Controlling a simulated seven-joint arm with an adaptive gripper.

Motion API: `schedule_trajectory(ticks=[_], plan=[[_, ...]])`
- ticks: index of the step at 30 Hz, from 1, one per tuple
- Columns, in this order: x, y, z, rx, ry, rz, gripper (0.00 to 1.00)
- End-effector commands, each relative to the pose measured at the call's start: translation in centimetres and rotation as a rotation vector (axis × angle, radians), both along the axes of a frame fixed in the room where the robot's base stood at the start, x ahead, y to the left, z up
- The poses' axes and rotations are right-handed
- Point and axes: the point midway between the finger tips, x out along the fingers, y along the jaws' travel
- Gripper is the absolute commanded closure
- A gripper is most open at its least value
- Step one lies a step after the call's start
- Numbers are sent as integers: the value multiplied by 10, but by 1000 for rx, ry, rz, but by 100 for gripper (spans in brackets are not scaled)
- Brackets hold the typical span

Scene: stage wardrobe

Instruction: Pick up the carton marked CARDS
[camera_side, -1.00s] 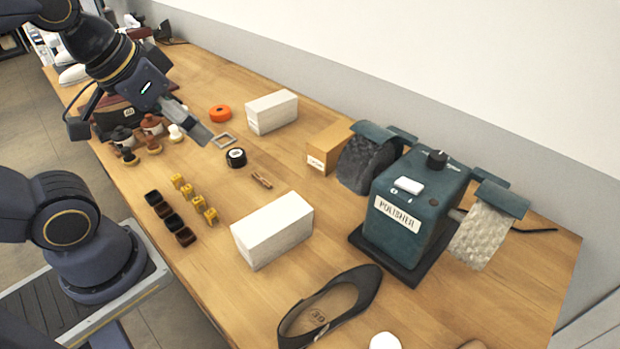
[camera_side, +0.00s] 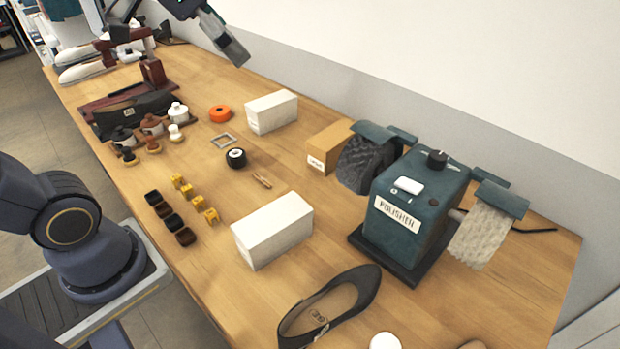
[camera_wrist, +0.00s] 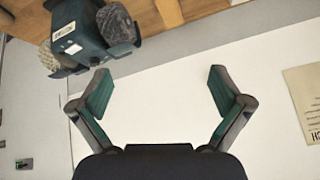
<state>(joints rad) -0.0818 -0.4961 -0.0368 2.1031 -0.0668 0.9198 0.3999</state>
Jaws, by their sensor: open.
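A brown carton (camera_side: 328,147) with a small white label stands beside the polisher; the label's lettering is too small to read. Two plain white cartons, one farther back (camera_side: 272,111) and one nearer (camera_side: 272,230), lie on the table with no marking that I can read. My gripper (camera_side: 230,45) is high at the back, in front of the wall, above and apart from all the cartons. In the wrist view my gripper (camera_wrist: 160,85) has its two fingers spread, with nothing between them but pale wall.
The dark green polisher (camera_side: 412,205) with fluffy rollers stands at the right; the wrist view also shows it (camera_wrist: 75,32). A notice (camera_wrist: 305,100) hangs on the wall.

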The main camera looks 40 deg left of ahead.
Motion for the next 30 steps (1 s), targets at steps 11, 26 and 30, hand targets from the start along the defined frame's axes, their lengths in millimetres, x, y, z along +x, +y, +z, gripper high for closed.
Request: schedule_trajectory(ticks=[11,26,30], plan=[[194,126,-19,34,71,-12,0],[220,284,-186,-142,231,200,0],[229,283,-211,-143,234,200,0]])
